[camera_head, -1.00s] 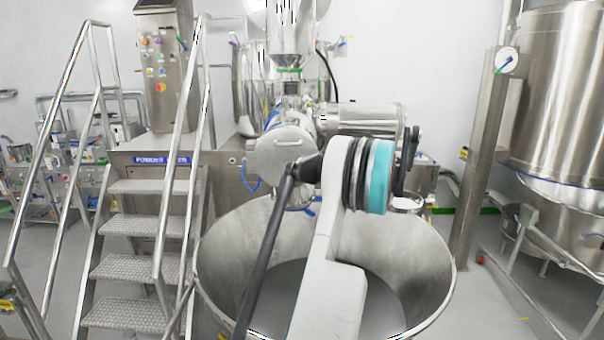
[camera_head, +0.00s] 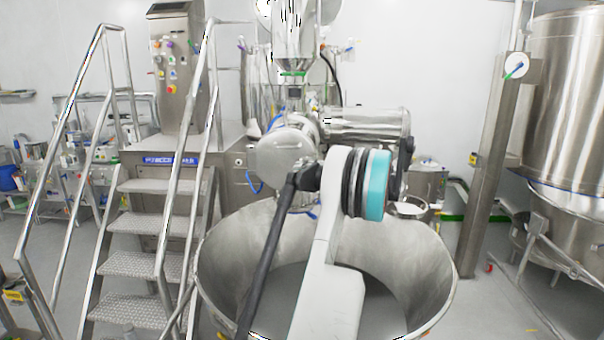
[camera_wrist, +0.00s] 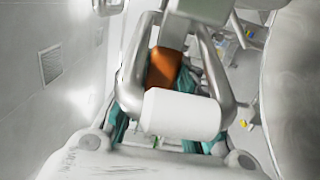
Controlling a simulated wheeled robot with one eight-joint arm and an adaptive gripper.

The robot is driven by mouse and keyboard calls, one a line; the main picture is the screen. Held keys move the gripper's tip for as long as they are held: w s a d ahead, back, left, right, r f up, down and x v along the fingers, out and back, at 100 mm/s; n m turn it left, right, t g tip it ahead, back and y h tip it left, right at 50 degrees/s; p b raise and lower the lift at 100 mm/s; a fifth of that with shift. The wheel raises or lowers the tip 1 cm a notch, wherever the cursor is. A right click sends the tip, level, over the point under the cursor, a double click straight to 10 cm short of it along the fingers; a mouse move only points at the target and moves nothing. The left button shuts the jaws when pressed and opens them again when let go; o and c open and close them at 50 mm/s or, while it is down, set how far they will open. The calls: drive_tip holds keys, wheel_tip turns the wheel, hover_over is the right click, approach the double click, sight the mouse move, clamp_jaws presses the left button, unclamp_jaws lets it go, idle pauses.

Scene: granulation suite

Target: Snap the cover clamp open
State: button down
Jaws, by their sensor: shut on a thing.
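The round steel cover (camera_head: 284,155) is on the machine above the large steel bowl in the head view. My arm stands in front of it and hides part of the machine. In the head view my gripper is hidden behind my arm. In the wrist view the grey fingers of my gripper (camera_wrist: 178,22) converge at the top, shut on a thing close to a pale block. An orange piece (camera_wrist: 163,68) shows between the fingers, behind a white cylinder (camera_wrist: 183,115). I cannot make out the clamp clearly.
The open steel bowl (camera_head: 425,262) is below my arm. Steps with handrails (camera_head: 140,225) stand at the left. A steel column (camera_head: 495,150) and a large tank (camera_head: 570,110) stand at the right. Free floor shows between the bowl and the column.

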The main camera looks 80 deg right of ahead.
drive_tip(key=shift+s+d+r, duration=0.3)
drive_tip(key=shift+r, duration=0.05)
drive_tip(key=c, duration=1.3)
unclamp_jaws()
drive_tip(key=shift+d+f, duration=0.1)
drive_tip(key=shift+c, duration=0.2)
drive_tip(key=shift+s+d+f, duration=0.15)
drive_tip(key=shift+s+d, duration=0.1)
drive_tip(key=shift+s, duration=0.05)
drive_tip(key=s, duration=1.2)
drive_tip(key=shift+a, duration=0.3)
